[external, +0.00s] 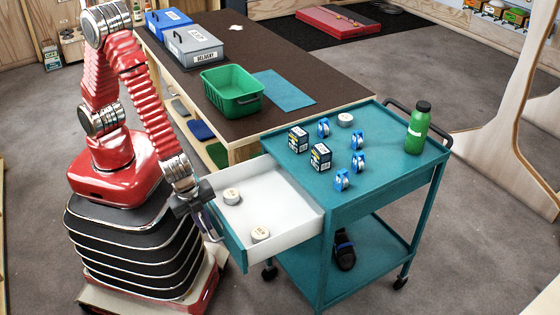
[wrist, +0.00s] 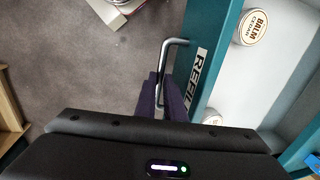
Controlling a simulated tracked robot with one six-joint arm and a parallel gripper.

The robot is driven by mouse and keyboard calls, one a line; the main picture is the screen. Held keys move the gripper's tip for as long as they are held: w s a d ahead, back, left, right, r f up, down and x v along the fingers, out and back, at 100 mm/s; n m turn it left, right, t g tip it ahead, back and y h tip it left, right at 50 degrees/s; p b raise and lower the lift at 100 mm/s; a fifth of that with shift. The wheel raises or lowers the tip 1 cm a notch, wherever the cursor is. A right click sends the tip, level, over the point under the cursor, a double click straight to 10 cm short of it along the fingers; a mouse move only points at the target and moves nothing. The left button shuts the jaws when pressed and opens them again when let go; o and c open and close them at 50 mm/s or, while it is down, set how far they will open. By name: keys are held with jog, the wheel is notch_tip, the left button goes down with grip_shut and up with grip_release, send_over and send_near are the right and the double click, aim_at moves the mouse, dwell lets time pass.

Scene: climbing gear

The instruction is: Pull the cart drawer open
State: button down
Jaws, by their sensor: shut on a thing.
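The teal cart (external: 395,165) stands right of my base. Its drawer (external: 262,200) is pulled well out toward my arm, with a white inside and a teal front. Two round balm tins (external: 231,196) lie in it; in the wrist view one tin (wrist: 250,27) reads "BALM" and another is partly hidden. The drawer front (wrist: 208,25) carries a "REFILL" label and a silver bar handle (wrist: 167,55). My gripper (external: 205,215) is at the drawer front. In the wrist view its purple fingers (wrist: 164,97) are shut on the handle; the wrist body hides the handle's lower end.
On the cart top are a green bottle (external: 419,128), boxes (external: 320,155), blue-and-white rolls (external: 358,162) and a tin. A sandal (external: 344,250) lies on the lower shelf. The brown table (external: 265,55) with a green bin (external: 231,92) stands behind the drawer.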

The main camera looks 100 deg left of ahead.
jog(key=c, duration=1.8)
grip_release()
jog(key=shift+c, duration=0.2)
jog(key=shift+r, duration=0.1)
notch_tip(320, 180, up, 13)
jog(key=s+d, duration=0.1)
jog(key=d, duration=0.1)
jog(key=shift+s+r, duration=0.15)
jog(key=shift+s, duration=0.25)
jog(key=shift+a, duration=0.1)
jog(key=s+a+r+n+t, duration=0.2)
jog(key=s+a+r+n, duration=0.2)
jog(key=a+r, duration=0.4)
jog(key=s+a+r+n+t+h, duration=0.1)
jog(key=s+a+r+n, duration=0.3)
jog(key=a+r, duration=0.5)
jog(key=s+t, duration=0.1)
jog(key=s, duration=0.1)
jog(key=shift+s+r+n+h, duration=0.15)
jog(key=shift+s+n+h, duration=0.15)
jog(key=shift+s+n, duration=0.1)
